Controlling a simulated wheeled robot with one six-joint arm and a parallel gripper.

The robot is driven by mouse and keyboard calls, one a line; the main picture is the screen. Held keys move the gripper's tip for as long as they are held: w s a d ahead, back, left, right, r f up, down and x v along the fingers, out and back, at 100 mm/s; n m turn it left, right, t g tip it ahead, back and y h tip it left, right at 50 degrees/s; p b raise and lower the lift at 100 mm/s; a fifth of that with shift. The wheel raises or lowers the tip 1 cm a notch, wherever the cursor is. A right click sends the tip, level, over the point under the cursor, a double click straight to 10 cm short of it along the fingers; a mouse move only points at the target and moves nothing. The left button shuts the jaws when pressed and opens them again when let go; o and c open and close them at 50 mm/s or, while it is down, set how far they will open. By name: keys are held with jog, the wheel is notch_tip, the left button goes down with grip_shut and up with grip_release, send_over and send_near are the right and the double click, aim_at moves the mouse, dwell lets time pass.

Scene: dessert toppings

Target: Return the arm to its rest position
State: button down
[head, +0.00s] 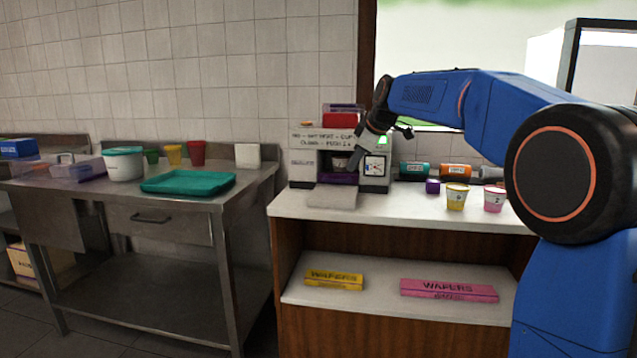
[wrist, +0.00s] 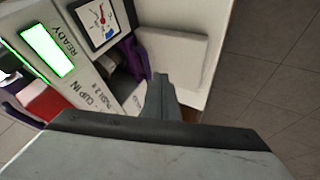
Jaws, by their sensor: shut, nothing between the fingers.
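My blue arm reaches in from the right of the head view, over the white counter. My gripper (head: 362,158) points down in front of the dessert machine (head: 303,165), close to its gauge panel. In the wrist view my gripper's shut fingers (wrist: 160,82) show at the middle, with nothing held. The machine's green "READY" screen (wrist: 47,49) and its gauge (wrist: 99,20) show beside them. A cup (head: 340,162) stands inside the machine's opening, partly hidden.
A yellow cup (head: 456,197), a pink cup (head: 494,199) and a small purple block (head: 432,187) stand on the counter (head: 400,212). Several jars lie behind, including a teal one (head: 414,171). A steel table (head: 110,205) with a green tray (head: 188,183) stands left. The counter's front is mostly clear.

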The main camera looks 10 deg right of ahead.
jog(key=s+d+f+m+h, duration=0.1)
jog(key=s+f+m, duration=0.3)
jog(key=s, duration=1.3)
jog(key=s+d+f+m+g+h, duration=0.1)
jog(key=s+d+f+m, duration=0.2)
jog(key=s+f, duration=1)
jog(key=s+d+f+m+g+h, duration=0.1)
jog(key=s+d+f+m, duration=0.2)
jog(key=s+f, duration=0.6)
jog(key=s+m, duration=0.2)
jog(key=s, duration=1)
jog(key=shift+s+f+m, duration=0.2)
jog(key=shift+m, duration=0.1)
